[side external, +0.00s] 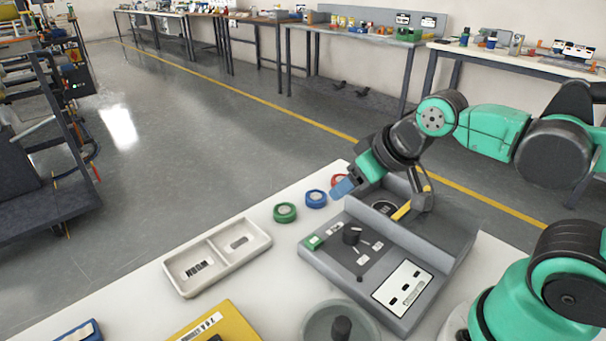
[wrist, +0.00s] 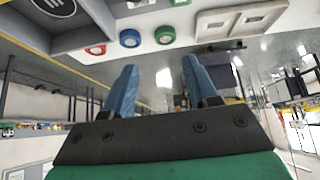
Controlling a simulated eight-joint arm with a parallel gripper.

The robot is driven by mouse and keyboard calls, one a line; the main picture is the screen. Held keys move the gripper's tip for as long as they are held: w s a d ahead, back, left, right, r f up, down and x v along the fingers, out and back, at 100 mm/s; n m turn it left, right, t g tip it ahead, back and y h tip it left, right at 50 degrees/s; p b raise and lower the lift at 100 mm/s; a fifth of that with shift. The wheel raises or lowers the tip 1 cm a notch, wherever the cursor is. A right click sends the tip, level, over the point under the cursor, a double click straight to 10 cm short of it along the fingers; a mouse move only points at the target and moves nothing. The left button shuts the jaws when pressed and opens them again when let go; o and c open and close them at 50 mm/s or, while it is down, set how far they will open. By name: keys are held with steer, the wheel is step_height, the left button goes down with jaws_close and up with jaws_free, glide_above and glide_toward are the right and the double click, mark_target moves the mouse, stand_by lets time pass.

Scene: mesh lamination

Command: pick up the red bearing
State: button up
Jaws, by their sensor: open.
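The red bearing (side external: 336,179) is partly hidden behind my gripper in the side external view. It stands in a row with a blue bearing (side external: 316,198) and a green bearing (side external: 285,212) on the white table. In the wrist view the red bearing (wrist: 95,50) is at the upper left, beside the blue bearing (wrist: 130,38) and the green bearing (wrist: 165,35). My gripper (side external: 339,191) has blue fingers and hangs tilted above the table near the red and blue bearings. In the wrist view its fingers (wrist: 160,72) are spread apart with nothing between them.
A grey fixture (side external: 335,262) with raised walls and a black knob stands right of the bearings. A white two-compartment tray (side external: 217,256) lies to the left. A yellow box (side external: 218,322) and a round grey dish (side external: 341,318) are at the front edge.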

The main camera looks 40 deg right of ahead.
steer(key=shift+o, duration=0.2)
steer(key=o, duration=0.7)
steer(key=shift+c, duration=0.2)
